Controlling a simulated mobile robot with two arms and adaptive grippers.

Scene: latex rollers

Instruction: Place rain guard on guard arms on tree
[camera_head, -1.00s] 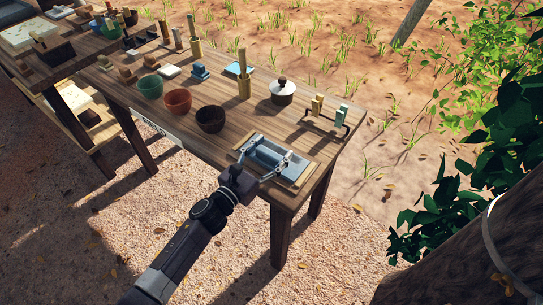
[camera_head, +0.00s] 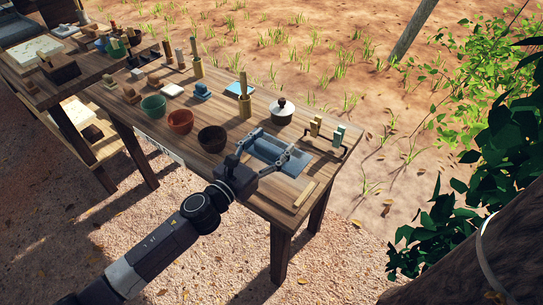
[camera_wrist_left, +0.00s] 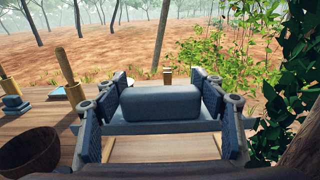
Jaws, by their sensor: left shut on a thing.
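The rain guard (camera_head: 270,152) is a blue-grey piece held between the fingers of my left gripper (camera_head: 274,146), over the right part of the table. In the left wrist view the guard (camera_wrist_left: 160,103) shows as a grey rounded block spanning the space between the two finger pairs. My left gripper is shut on it. The tree trunk (camera_head: 465,270) stands at the lower right, with a pale band (camera_head: 484,250) around it. Guard arms cannot be made out clearly. My right gripper is not in view.
The wooden table (camera_head: 225,175) carries a dark bowl (camera_head: 212,139), a terracotta bowl (camera_head: 180,121), a green bowl (camera_head: 153,107) and a lidded pot (camera_head: 281,112). A wooden strip (camera_head: 305,194) lies near its right end. Leaves (camera_head: 440,215) hang beside the trunk. Open ground lies between table and trunk.

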